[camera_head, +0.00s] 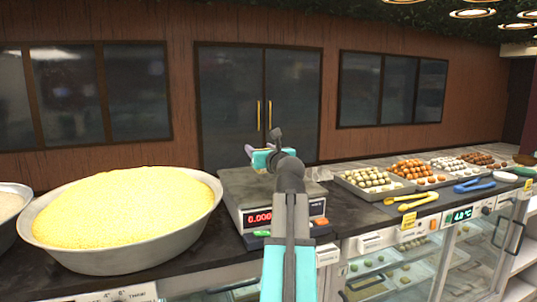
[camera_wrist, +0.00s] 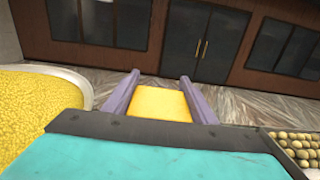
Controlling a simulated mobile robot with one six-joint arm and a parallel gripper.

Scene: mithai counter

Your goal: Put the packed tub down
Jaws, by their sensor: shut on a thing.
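The packed tub (camera_wrist: 160,104) shows in the wrist view as a flat yellow surface between the two purple fingers of my gripper (camera_wrist: 159,77). The fingers are shut on it, one at each side. In the head view my gripper (camera_head: 250,150) is in the air above the back of the weighing scale (camera_head: 236,188), pointing away from the camera. The tub cannot be made out there, hidden behind my wrist. The scale's red display reads 0.000.
A wide metal basin heaped with yellow sweets (camera_head: 125,262) stands left of the scale. Trays of round sweets (camera_head: 372,194) stand to the right, with yellow tongs (camera_head: 410,201) and blue tongs (camera_head: 474,185) in front. A little dark counter (camera_head: 345,221) is bare between scale and tongs.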

